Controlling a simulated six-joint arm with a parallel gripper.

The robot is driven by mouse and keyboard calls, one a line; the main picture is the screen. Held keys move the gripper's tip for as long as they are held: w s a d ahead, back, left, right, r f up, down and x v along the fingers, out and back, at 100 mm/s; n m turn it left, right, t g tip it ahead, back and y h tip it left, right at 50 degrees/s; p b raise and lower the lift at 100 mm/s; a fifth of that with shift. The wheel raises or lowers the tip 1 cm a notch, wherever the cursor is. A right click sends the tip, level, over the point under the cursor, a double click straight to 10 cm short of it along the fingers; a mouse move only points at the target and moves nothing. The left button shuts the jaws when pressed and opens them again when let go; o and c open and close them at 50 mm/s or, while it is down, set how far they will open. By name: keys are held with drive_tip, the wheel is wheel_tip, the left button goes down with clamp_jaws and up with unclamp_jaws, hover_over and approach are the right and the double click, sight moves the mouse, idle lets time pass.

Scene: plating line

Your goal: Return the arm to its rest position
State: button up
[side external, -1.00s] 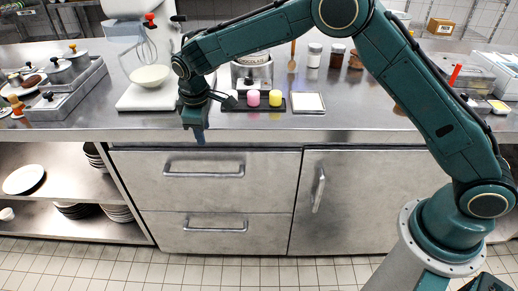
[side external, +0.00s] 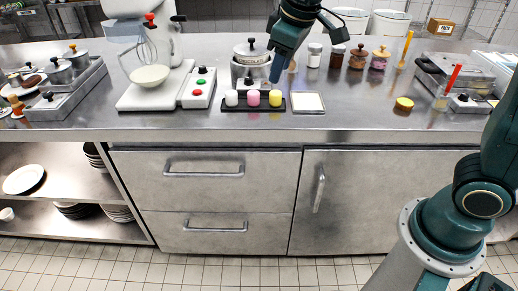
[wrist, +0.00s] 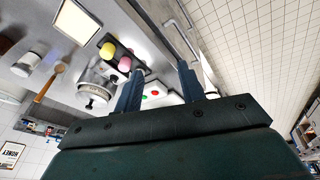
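My gripper (side external: 274,76) is in the upper middle of the side view, in front of the lidded steel pot (side external: 252,53) and above the counter. It points down. In the wrist view my gripper (wrist: 161,68) shows two blue fingers set apart with nothing held between them. My arm's upper links leave the top of the side view, so its full pose is hidden. My base stands at the lower right.
A dark tray (side external: 233,109) holds white, pink and yellow pieces, with a white square (side external: 308,102) beside it. A mixer with a bowl (side external: 150,76), a button box (side external: 198,88) and jars (side external: 358,56) stand nearby. The counter's front strip is mostly clear.

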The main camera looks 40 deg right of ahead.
drive_tip(key=s+d+m+t, duration=0.1)
drive_tip(key=s+d+m, duration=0.1)
drive_tip(key=s, duration=0.9)
drive_tip(key=s+d+m+t, duration=0.1)
drive_tip(key=s+d+m, duration=0.1)
drive_tip(key=s, duration=0.9)
drive_tip(key=shift+s+d, duration=0.4)
drive_tip(key=shift+d, duration=0.3)
drive_tip(key=shift+f, duration=0.1)
